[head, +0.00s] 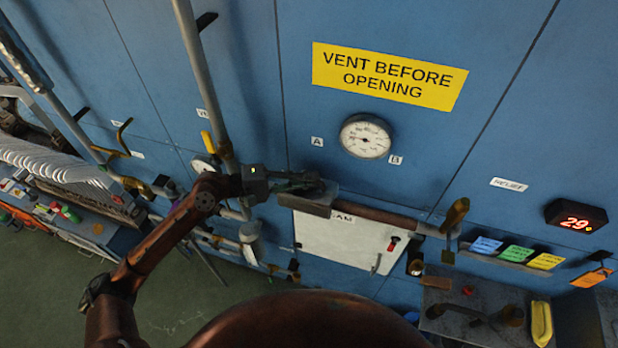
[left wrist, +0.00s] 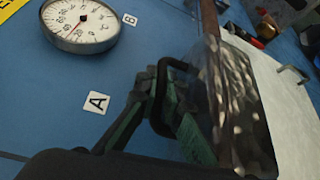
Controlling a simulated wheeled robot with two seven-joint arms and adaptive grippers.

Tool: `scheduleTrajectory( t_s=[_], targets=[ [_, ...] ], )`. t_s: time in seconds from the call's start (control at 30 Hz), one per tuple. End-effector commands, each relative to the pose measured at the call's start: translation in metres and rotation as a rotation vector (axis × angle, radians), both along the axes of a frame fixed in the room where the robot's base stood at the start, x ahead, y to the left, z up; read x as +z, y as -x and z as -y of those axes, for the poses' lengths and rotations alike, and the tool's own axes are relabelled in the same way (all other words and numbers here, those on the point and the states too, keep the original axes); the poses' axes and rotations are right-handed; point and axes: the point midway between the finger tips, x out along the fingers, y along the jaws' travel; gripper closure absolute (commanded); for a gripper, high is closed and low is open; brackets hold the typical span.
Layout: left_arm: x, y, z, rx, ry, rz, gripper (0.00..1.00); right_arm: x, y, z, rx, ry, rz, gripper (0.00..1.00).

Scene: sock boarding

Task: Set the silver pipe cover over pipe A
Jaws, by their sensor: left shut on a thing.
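The silver pipe cover (head: 316,205) is a short grey metal shell at the left end of a brown horizontal pipe (head: 378,215), below the label A (head: 317,141). My left gripper (head: 300,184) is shut on the cover's handle. In the left wrist view the cover (left wrist: 238,105) looks mottled and shiny, and its black loop handle (left wrist: 168,70) sits between the greenish fingers of my gripper (left wrist: 163,112). The pipe (left wrist: 209,18) runs on beyond the cover's far end. I cannot tell whether the cover touches the pipe. My right gripper is out of view.
A round gauge (head: 365,136) sits above the pipe between labels A and B (head: 395,160). A white panel (head: 340,245) lies below. A yellow-brown handle (head: 455,214) stands at the pipe's right end. A vertical grey pipe (head: 205,80) is left of my gripper.

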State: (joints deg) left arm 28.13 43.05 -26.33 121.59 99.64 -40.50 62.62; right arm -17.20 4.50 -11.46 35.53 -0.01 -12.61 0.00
Motion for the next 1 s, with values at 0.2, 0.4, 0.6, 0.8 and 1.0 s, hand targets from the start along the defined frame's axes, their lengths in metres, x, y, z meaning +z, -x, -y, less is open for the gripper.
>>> scheduleTrajectory(
  t_s=[0.2, 0.4, 0.6, 0.8, 1.0],
  targets=[
    [-0.005, 0.0, 0.0, 0.0, 0.001, 0.0, 1.0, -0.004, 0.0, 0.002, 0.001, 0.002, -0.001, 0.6],
    [-0.01, 0.0, 0.0, 0.0, 0.001, 0.0, 1.0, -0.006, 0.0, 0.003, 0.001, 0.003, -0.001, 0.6],
    [-0.015, 0.0, 0.0, 0.0, 0.001, 0.0, 1.0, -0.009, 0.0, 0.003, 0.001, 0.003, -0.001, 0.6],
    [-0.018, 0.0, 0.0, 0.0, 0.001, 0.0, 0.91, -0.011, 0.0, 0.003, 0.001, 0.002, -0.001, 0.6],
    [-0.018, 0.0, 0.0, 0.0, 0.001, 0.0, 0.77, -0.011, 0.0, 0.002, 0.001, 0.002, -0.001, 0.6]
  ],
)
